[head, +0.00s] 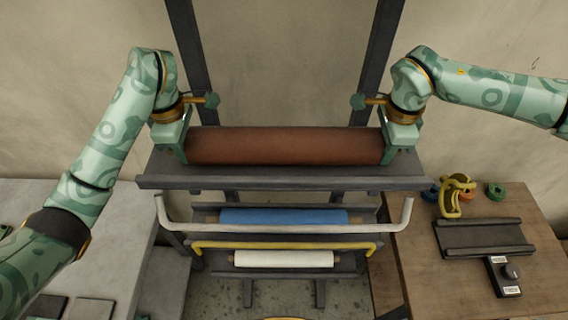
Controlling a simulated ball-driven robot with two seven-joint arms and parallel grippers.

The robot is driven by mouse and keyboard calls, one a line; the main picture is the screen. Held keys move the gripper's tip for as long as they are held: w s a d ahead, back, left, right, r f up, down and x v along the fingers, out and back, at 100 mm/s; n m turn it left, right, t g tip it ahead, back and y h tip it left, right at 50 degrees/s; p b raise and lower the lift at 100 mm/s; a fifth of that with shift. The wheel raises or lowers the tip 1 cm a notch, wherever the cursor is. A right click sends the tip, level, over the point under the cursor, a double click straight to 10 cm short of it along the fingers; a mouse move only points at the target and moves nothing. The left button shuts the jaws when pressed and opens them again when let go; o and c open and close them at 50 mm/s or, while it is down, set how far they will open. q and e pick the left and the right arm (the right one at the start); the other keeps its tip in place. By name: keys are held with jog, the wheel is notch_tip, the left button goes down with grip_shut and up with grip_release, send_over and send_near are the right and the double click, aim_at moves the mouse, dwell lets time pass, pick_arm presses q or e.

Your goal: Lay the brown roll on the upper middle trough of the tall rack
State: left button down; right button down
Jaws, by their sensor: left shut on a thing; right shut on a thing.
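The brown roll (285,146) lies level across the picture, at the top shelf of the tall rack (285,181). My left gripper (181,147) is shut on the roll's left end. My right gripper (389,146) is shut on its right end. The roll is right above or on the dark top shelf; I cannot tell whether it touches it. The surface under the roll is hidden by the roll and the shelf's front edge.
A blue roll (283,217) and a white roll (284,259) lie on lower levels. A white bar (285,229) and a yellow bar (283,246) run before them. A grey table (75,215) stands left. A wooden table (435,285) at right bears a dark tray (484,238) and tape rings.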

pick_arm(q)
jog(key=shift+a+f, duration=0.1)
jog(key=shift+f, duration=0.2)
pick_arm(e)
jog(key=shift+f, duration=0.3)
pick_arm(q)
jog(key=c, duration=1.2)
grip_release()
jog(key=shift+s+r, duration=0.1)
pick_arm(e)
jog(key=c, duration=1.2)
grip_release()
jog(key=shift+s+d+r, duration=0.1)
jog(key=shift+s, duration=0.05)
pick_arm(q)
jog(key=shift+o, duration=0.5)
pick_arm(e)
jog(key=shift+o, duration=0.5)
pick_arm(q)
notch_tip(320, 180, up, 7)
jog(key=shift+f, duration=0.15)
jog(key=shift+r, duration=0.35)
pick_arm(e)
jog(key=shift+r, duration=0.1)
notch_tip(320, 180, up, 12)
jog(key=shift+s, duration=0.2)
pick_arm(q)
jog(key=shift+s, duration=0.1)
